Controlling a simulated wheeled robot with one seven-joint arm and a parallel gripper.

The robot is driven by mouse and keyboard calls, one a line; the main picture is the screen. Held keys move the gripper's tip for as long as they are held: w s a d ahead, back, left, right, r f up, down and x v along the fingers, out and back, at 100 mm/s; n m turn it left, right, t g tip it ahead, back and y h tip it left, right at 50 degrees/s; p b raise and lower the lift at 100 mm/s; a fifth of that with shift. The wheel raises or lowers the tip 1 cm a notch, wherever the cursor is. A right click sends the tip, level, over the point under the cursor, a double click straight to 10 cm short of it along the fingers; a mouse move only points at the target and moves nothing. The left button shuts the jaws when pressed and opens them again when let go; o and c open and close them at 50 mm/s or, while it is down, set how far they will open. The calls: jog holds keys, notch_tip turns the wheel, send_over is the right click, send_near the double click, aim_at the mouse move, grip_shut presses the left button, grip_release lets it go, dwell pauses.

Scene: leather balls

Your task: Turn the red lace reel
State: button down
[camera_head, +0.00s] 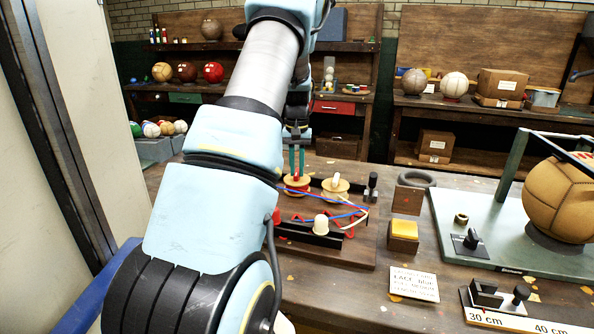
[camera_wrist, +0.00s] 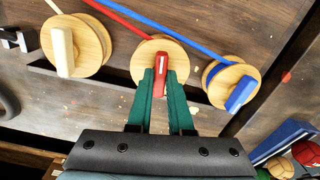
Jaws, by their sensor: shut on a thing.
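The red lace reel (camera_wrist: 147,55) is a round wooden disc with a red handle (camera_wrist: 160,74) on it, in the middle of the wrist view. A red lace runs from it to the upper left. My gripper (camera_wrist: 160,84) has green fingers shut on the red handle, one on each side. In the head view the red lace reel (camera_head: 297,187) sits on the dark lace board, with my gripper (camera_head: 296,172) coming down on it from above. A cream-handled reel (camera_wrist: 76,45) lies left of it in the wrist view. A blue-handled reel (camera_wrist: 234,84) lies to the right.
The lace board (camera_head: 345,255) has a black bar and a cream knob (camera_head: 320,224). Right of it are a yellow-topped wooden block (camera_head: 404,230), a printed card (camera_head: 414,284) and a green stand with a large tan ball (camera_head: 560,199). Shelves with balls and boxes stand behind.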

aim_at(297, 172)
jog(key=m+b, duration=0.1)
jog(key=m, duration=0.3)
jog(key=shift+m, duration=0.3)
jog(key=m, duration=0.4)
jog(key=shift+r+m, duration=0.1)
jog(key=shift+m, duration=0.2)
jog(key=c, duration=0.8)
grip_release()
notch_tip(297, 172, up, 11)
jog(key=shift+f+b, duration=0.15)
jog(key=shift+b, duration=1.1)
jog(key=shift+s, duration=0.1)
